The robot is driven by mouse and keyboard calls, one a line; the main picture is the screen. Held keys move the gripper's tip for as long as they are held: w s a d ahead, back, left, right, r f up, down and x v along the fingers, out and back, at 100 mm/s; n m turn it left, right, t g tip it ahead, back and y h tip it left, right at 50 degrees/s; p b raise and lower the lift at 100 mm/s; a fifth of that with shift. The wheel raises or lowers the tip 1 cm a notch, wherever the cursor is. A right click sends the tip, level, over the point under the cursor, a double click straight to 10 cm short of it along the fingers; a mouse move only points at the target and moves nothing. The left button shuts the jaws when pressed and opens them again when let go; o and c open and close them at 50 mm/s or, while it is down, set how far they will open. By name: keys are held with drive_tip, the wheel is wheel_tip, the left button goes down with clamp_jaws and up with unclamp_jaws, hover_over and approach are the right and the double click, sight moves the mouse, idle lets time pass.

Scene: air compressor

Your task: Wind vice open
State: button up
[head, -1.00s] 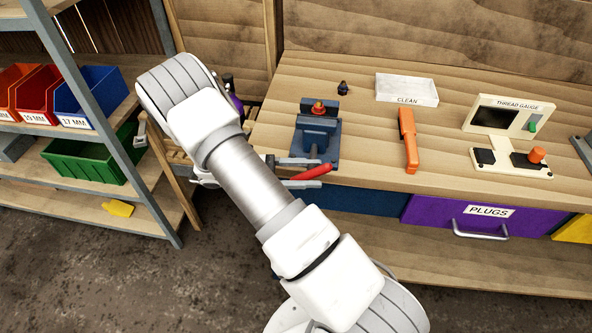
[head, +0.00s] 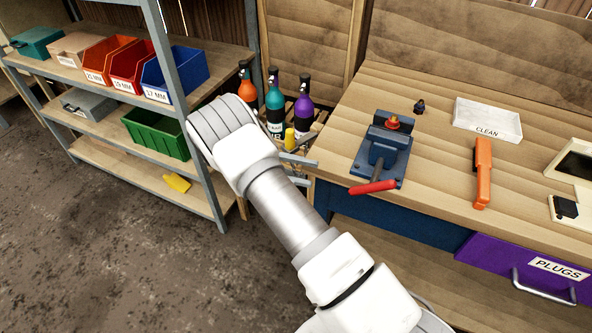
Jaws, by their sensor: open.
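The blue vice (head: 400,165) is on the wooden workbench, near its front left edge. A small red and brass piece (head: 393,123) sits at its jaws; I cannot tell how tightly it is held. The vice's red handle (head: 373,187) sticks out at the front, tilted slightly up to the right. My gripper (head: 310,172) is open and empty, left of the vice and apart from the handle. My arm hides part of the gripper's body.
Several bottles (head: 275,105) stand behind my gripper, close to it. A metal shelf with bins (head: 175,80) is on the left. On the bench are a small dark fitting (head: 419,107), a CLEAN tray (head: 487,120) and an orange tool (head: 482,172). A purple PLUGS drawer (head: 500,262) is below.

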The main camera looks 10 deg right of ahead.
drive_tip(key=shift+v, duration=0.9)
